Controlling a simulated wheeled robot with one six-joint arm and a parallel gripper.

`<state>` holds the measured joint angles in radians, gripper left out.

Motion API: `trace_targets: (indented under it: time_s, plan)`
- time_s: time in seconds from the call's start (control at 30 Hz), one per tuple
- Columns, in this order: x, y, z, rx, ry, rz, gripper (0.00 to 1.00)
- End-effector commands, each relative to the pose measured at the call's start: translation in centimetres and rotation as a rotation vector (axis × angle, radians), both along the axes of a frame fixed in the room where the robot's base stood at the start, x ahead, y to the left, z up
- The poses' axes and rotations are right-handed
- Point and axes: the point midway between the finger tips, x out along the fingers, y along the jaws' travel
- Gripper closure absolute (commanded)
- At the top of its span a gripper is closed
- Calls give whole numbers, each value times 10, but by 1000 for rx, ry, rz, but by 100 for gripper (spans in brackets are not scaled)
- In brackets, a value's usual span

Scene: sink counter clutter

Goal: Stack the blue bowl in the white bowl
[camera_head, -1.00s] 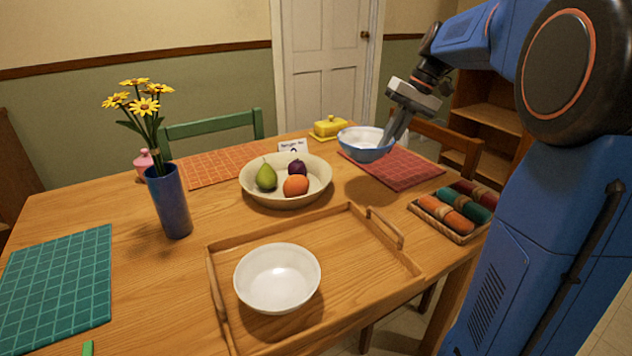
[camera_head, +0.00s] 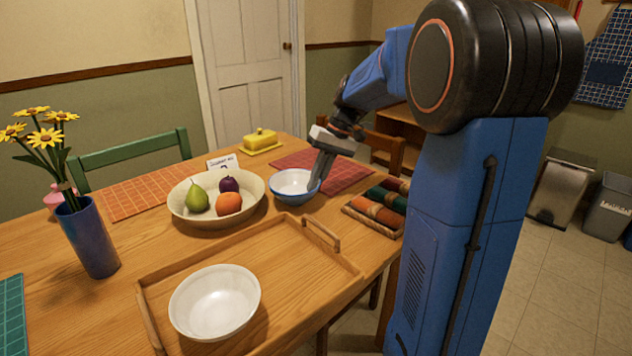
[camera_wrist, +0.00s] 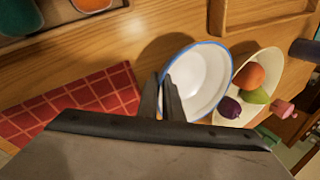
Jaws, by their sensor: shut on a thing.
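The blue bowl (camera_head: 284,196), blue outside and white inside, is in my gripper (camera_head: 317,181), whose fingers pinch its right rim. In the wrist view the blue rim and white inside of the bowl (camera_wrist: 203,82) show beyond my fingertips (camera_wrist: 163,80). It appears to hang a little above the table, with a shadow beside it. The white bowl (camera_head: 214,302) stands upright and empty on the wooden tray (camera_head: 290,262), to the front left of the blue bowl and apart from it.
A cream fruit bowl (camera_head: 180,209) with a pear, an orange and a plum stands close left of the blue bowl. The tray's raised handle (camera_head: 322,231) lies in front of it. A box of rolled cloths (camera_head: 365,217) is at right, a blue vase (camera_head: 92,240) at left.

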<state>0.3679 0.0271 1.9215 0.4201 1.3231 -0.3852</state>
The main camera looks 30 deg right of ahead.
Motion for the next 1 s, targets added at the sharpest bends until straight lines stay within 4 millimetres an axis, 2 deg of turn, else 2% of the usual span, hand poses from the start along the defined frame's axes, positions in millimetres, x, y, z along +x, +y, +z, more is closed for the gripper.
trace_targets:
  time_s: [0.27, 0.3, 0.37, 0.77, 0.87, 1.0]
  plan:
    - [0, 0, -1, 0, -1, 0, 100]
    - [0, 0, -2, 0, -1, 0, 89]
    - [0, 0, -1, 0, -1, 0, 75]
    - [0, -1, 4, -1, -1, 0, 75]
    - [0, -6, 14, -1, -2, -2, 75]
    - [-2, -16, 37, -2, -2, -1, 75]
